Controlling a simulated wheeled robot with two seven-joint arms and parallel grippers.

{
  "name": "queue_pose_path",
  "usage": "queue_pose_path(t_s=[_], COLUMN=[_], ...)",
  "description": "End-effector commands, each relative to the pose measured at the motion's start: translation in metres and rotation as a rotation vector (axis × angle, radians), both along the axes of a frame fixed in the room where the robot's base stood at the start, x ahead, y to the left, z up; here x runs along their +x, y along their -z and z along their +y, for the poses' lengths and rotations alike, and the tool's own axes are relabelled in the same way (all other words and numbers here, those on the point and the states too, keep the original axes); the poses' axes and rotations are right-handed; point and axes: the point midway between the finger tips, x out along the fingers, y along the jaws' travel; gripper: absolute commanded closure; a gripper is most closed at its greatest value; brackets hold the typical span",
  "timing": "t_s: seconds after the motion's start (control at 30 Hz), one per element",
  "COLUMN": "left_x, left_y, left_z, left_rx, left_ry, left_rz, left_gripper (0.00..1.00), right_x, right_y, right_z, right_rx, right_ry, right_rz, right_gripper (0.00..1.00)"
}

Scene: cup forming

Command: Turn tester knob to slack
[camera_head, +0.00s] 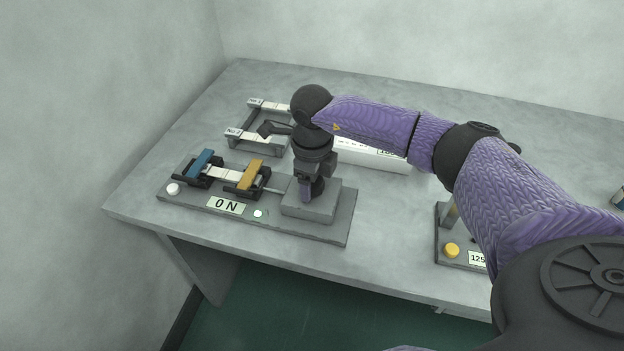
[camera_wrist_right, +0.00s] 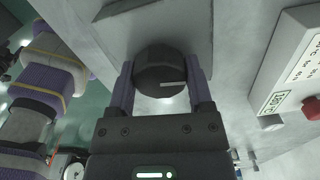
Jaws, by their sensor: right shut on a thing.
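The tester is a grey plate (camera_head: 330,229) near the table's front left, with a blue clamp (camera_head: 204,163) and an orange clamp (camera_head: 250,174). A pale strip (camera_head: 222,173) spans between the clamps. The label (camera_head: 226,205) reads 0 N. A rod runs from the orange clamp to a grey block (camera_head: 322,208). My right gripper (camera_head: 312,190) points down over this block, hiding the knob in the head view. In the right wrist view the dark round knob (camera_wrist_right: 160,72), with a pale line mark, sits between the fingers, which are shut on it. My left gripper is not in view.
Behind the tester stands a grey rack (camera_head: 238,142) with labelled pale strips. A white box (camera_head: 375,156) lies behind my right wrist. A device with a yellow button (camera_head: 451,250) stands to the right. The table's front edge is close to the tester.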

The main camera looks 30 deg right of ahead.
Motion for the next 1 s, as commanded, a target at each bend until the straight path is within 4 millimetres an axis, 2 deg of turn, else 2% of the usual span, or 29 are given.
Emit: queue_pose_path(t_s=[0.4, 0.9, 0.93, 1.0], left_x=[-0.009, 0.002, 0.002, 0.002], left_y=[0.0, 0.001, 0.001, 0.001], left_z=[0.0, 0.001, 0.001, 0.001], left_rx=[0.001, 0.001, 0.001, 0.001], left_ry=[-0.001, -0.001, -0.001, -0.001], left_rz=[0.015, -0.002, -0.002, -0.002], left_gripper=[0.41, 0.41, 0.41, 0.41], right_x=[0.0, 0.001, 0.0, 0.0], right_y=[-0.001, -0.001, -0.001, -0.001], right_z=[0.0, 0.0, 0.0, 0.0], right_rx=[-0.001, -0.001, -0.001, -0.001], right_ry=[-0.147, -0.163, -0.163, -0.162], right_rz=[-0.003, -0.003, -0.003, -0.003], right_gripper=[0.93, 0.93, 0.3, 0.15])
